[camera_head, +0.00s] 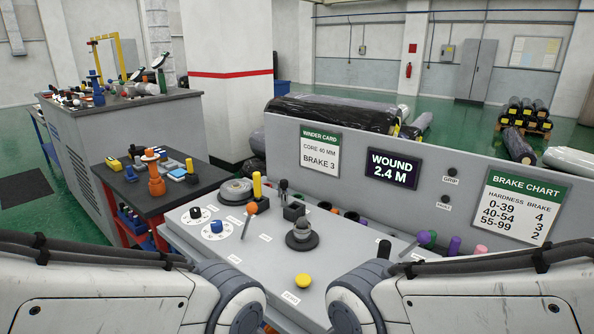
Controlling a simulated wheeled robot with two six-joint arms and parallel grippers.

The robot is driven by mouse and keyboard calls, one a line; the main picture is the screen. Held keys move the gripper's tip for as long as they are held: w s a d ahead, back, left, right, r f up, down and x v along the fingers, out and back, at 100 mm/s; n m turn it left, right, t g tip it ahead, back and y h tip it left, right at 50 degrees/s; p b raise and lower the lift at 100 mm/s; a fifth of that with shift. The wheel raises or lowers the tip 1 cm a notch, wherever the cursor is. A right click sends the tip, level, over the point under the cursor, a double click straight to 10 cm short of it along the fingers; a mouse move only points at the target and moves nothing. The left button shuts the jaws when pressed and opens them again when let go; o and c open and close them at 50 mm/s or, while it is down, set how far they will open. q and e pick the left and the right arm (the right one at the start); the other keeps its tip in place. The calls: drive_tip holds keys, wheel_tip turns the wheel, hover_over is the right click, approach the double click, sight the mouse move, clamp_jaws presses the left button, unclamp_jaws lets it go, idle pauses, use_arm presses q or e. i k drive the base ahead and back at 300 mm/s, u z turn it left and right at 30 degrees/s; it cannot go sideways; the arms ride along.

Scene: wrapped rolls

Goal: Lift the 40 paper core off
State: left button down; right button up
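No paper core marked 40 can be read in the head view. A winder card (320,152) on the grey upright panel says core 40 mm, brake 3. Along the foot of that panel stand several short coloured cylinders, among them a dark one (351,216), a purple one (454,246) and a pink one (480,250). I cannot tell which of them, if any, is the 40 core. My two arms come in from the lower left and lower right, but neither gripper shows.
The grey console (262,277) holds dials, a round black knob (302,235) and a yellow button (303,281). A dark side table (134,195) with small tools stands left. A wound display (391,168) reads 2.4 M. A brake chart (522,207) hangs right. Dark wrapped rolls (335,112) lie behind the panel.

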sight(299, 235)
drive_tip(key=u, duration=0.55)
drive_tip(key=k, duration=0.6)
drive_tip(key=u, duration=1)
drive_tip(key=i, duration=1.2)
drive_tip(key=z, duration=0.75)
drive_tip(key=i, duration=0.5)
drive_tip(key=z, duration=0.45)
